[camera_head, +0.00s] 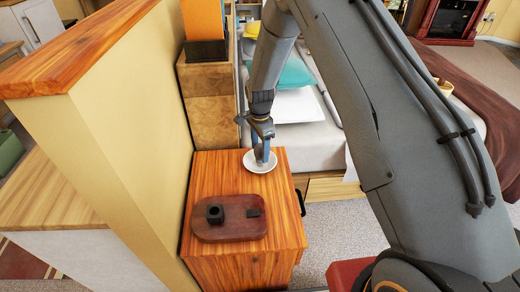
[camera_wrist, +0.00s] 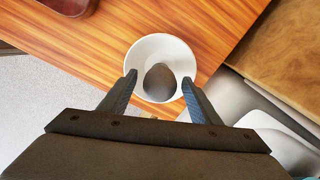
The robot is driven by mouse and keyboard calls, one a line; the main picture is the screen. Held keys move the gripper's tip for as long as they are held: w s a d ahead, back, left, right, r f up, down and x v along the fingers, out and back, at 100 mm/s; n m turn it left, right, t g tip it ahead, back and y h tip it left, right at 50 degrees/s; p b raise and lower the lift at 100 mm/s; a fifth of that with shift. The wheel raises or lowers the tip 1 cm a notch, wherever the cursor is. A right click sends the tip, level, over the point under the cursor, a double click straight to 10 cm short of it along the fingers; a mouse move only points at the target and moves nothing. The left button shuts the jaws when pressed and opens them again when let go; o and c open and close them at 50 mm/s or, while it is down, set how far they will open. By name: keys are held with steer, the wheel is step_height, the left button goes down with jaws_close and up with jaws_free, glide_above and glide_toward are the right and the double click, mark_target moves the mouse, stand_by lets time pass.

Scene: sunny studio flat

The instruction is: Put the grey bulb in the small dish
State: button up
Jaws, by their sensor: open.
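The small dish (camera_head: 250,163) is white and round and stands near the far right edge of the wooden cabinet top. It also shows in the wrist view (camera_wrist: 150,46). The grey bulb (camera_wrist: 160,84) lies inside the dish in the wrist view. In the head view I cannot make out the bulb, as my gripper (camera_head: 262,156) covers the dish's middle. In the wrist view my gripper (camera_wrist: 160,80) is open, with one finger on each side of the bulb, over the dish. I cannot tell whether the fingers touch the dish's rim.
A dark red-brown board (camera_head: 232,231) lies on the cabinet top (camera_head: 283,215) with a small black cup (camera_head: 215,214) and a flat dark block (camera_head: 254,212) on it. A cream partition (camera_head: 130,120) stands close on the left. A bed (camera_head: 315,144) stands behind.

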steer(key=shift+r, duration=0.1)
steer(key=shift+r+p, duration=1.75)
steer(key=shift+r, duration=1.65)
steer(key=shift+s+d+r, duration=0.1)
steer(key=shift+d+r, duration=0.05)
steer(key=shift+r, duration=0.2)
steer(key=s+d+r+n, duration=0.7)
steer(key=s+d+r, duration=0.1)
steer(key=s+r, duration=0.45)
steer(key=s+d+r+n, duration=0.2)
steer(key=s+n, duration=0.1)
steer(key=s, duration=0.5)
steer(key=s+d+r+n+t, duration=0.1)
steer(key=s+d+r+n, duration=0.2)
steer(key=s, duration=0.6)
steer(key=shift+r, duration=0.25)
